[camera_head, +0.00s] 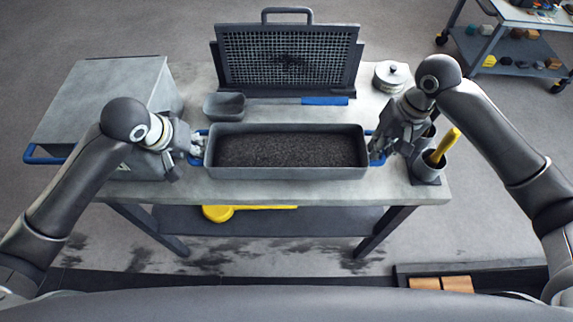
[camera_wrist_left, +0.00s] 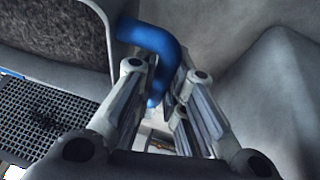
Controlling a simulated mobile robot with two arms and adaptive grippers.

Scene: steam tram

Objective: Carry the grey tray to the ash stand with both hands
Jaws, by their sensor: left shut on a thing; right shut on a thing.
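The grey tray (camera_head: 287,172), full of dark ash-like grains, is at the front middle of the grey table in the head view. It looks level; I cannot tell whether it touches the table top. It has a blue handle at each end. My left gripper (camera_head: 197,147) is shut on the left handle, and the left wrist view shows the blue handle (camera_wrist_left: 152,42) between the fingers (camera_wrist_left: 155,105). My right gripper (camera_head: 378,150) is shut at the right handle, which it mostly hides. I cannot make out which thing is the ash stand.
The table (camera_head: 425,190) also bears a grey lidded box (camera_head: 95,100) at left, a mesh grate (camera_head: 288,58) at the back, a blue-handled scoop (camera_head: 224,105), a lidded pot (camera_head: 391,76) and a cup with a yellow handle (camera_head: 434,162). A cart (camera_head: 515,50) stands at back right.

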